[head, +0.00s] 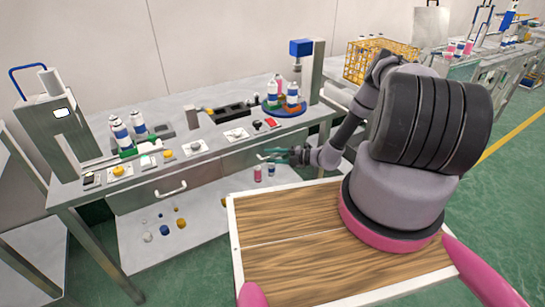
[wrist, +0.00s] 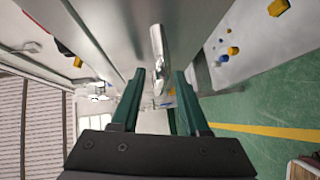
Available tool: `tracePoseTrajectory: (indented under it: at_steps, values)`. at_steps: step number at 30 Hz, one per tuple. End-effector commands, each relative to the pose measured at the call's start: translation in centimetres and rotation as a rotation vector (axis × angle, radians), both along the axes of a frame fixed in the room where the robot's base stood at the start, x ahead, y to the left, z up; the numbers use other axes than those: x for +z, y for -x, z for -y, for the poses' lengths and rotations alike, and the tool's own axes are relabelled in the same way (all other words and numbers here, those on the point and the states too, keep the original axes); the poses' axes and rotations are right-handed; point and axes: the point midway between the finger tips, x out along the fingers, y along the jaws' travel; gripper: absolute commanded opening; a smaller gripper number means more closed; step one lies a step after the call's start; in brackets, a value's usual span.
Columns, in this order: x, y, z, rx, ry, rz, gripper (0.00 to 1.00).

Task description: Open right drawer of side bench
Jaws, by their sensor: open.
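The side bench (head: 215,137) is a grey metal bench across the left and middle of the head view. Its left drawer (head: 150,193) has a pale bar handle (head: 171,188) and looks closed. The right drawer (head: 240,158) is partly behind my gripper (head: 272,154), and its front looks flush. In the wrist view a metal bar handle (wrist: 157,48) stands out from the drawer front (wrist: 115,28). My gripper (wrist: 160,74) is open, with its dark green fingers on either side of the handle's line. I cannot tell whether either finger touches the handle.
Bottles, small parts and a blue round turntable (head: 285,107) stand on the bench top. A lower shelf (head: 150,240) holds small yellow and blue parts. My wooden-topped base is in front of the bench. Green floor (head: 500,190) is free at the right.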

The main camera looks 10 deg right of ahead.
Motion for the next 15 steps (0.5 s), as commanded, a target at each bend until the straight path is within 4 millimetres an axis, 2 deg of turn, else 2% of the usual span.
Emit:
tracePoseTrajectory:
  at_steps: [1,4,5,15]
  values:
    - [0.01,-0.01,0.01,0.000,0.000,0.000,0.45]
    - [0.01,0.00,0.02,0.000,0.000,0.000,0.06]
    - [0.01,0.00,0.03,0.000,0.000,0.000,0.00]
    - [0.00,0.00,0.05,0.000,0.000,0.001,0.00]
